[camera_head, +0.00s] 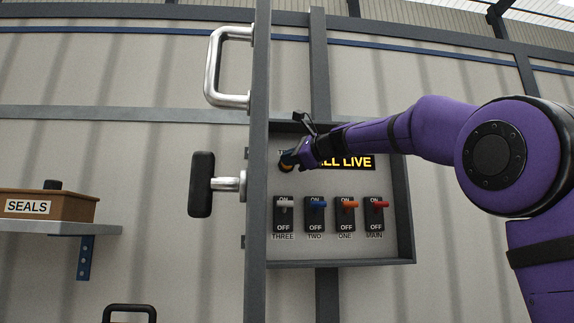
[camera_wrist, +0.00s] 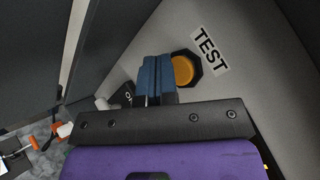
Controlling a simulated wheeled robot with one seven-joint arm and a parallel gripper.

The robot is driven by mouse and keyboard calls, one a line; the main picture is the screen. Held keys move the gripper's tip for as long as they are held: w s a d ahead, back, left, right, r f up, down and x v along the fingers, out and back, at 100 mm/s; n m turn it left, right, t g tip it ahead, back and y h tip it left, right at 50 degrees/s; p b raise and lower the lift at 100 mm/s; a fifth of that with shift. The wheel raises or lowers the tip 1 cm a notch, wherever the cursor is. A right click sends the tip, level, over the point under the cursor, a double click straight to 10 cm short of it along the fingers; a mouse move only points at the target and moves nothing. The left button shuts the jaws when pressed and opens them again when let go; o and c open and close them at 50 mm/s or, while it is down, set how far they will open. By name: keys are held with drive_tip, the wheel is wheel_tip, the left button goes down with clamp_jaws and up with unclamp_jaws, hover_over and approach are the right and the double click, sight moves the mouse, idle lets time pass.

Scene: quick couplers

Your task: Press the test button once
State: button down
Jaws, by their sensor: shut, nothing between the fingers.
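The test button is an orange round cap in a dark collar beside the TEST label; it shows in the wrist view (camera_wrist: 183,70). In the head view the button (camera_head: 287,160) is partly covered by my gripper (camera_head: 298,156). My gripper is shut and empty, and its blue fingertips show in the wrist view (camera_wrist: 153,72). They are right beside the button, overlapping its collar in the picture. I cannot tell whether they touch it. The display (camera_head: 352,162) reads "...LL LIVE", its left end hidden by my gripper.
Below are four switches: THREE white (camera_head: 284,203), TWO blue (camera_head: 315,203), ONE orange (camera_head: 346,204), MAIN red (camera_head: 378,205). The open door's edge (camera_head: 257,120) with a black handle (camera_head: 202,184) stands just left. A SEALS box (camera_head: 62,207) sits on a shelf at far left.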

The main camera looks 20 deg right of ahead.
drive_tip(key=shift+w, duration=0.1)
drive_tip(key=shift+w+d, duration=0.1)
drive_tip(key=shift+w, duration=0.25)
drive_tip(key=shift+w+d, duration=0.1)
drive_tip(key=shift+w, duration=0.3)
idle(0.7)
drive_tip(key=shift+s, duration=0.8)
drive_tip(key=shift+a, duration=0.2)
drive_tip(key=s, duration=0.3)
drive_tip(key=s+a, duration=0.1)
drive_tip(key=s, duration=0.1)
idle(0.4)
idle(0.6)
